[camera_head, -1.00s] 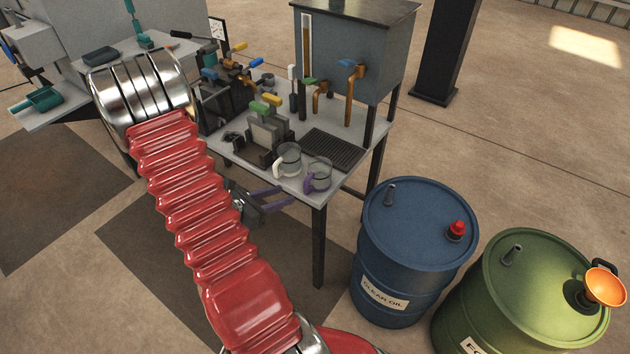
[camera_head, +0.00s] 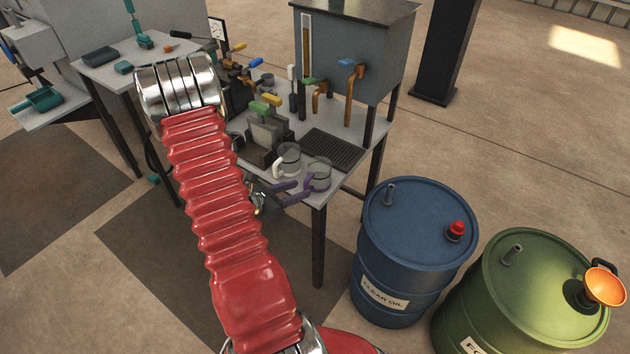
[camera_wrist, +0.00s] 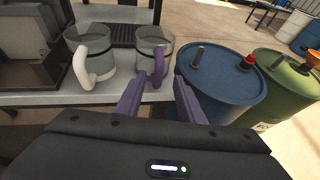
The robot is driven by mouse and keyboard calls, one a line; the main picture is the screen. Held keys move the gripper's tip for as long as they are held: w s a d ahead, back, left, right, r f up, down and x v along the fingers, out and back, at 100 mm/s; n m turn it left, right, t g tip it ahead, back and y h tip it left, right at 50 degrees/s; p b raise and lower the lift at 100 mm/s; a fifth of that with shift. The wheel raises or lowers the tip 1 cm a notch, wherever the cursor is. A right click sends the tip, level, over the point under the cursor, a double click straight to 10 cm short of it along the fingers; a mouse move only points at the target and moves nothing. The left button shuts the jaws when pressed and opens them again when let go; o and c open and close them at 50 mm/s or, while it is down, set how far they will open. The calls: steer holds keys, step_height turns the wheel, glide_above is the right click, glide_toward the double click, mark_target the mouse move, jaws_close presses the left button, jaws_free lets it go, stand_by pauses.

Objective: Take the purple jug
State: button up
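The purple jug (camera_head: 320,174) is a grey, see-through cup with a purple handle. It stands upright on the table's front corner, right of a similar jug with a white handle (camera_head: 289,158). In the wrist view the purple jug (camera_wrist: 154,45) is straight ahead, its handle facing me. My gripper (camera_head: 299,190) has purple fingers and is just in front of that handle. In the wrist view my gripper (camera_wrist: 158,80) is open, a finger to either side of the handle's line. I cannot tell whether the fingertips overlap the handle in depth. Nothing is held.
The table (camera_head: 303,193) also bears a dark drip grate (camera_head: 334,148) and a press-like block (camera_head: 265,138) left of the jugs. A blue drum (camera_head: 415,245) and a green drum (camera_head: 530,290) stand to the right. Open floor lies in front.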

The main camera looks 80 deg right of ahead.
mark_target(305, 187)
steer(key=shift+x, duration=2.35)
steer(key=shift+w+d, duration=0.1)
steer(key=shift+w, duration=0.1)
steer(key=shift+c, duration=0.4)
jaws_close()
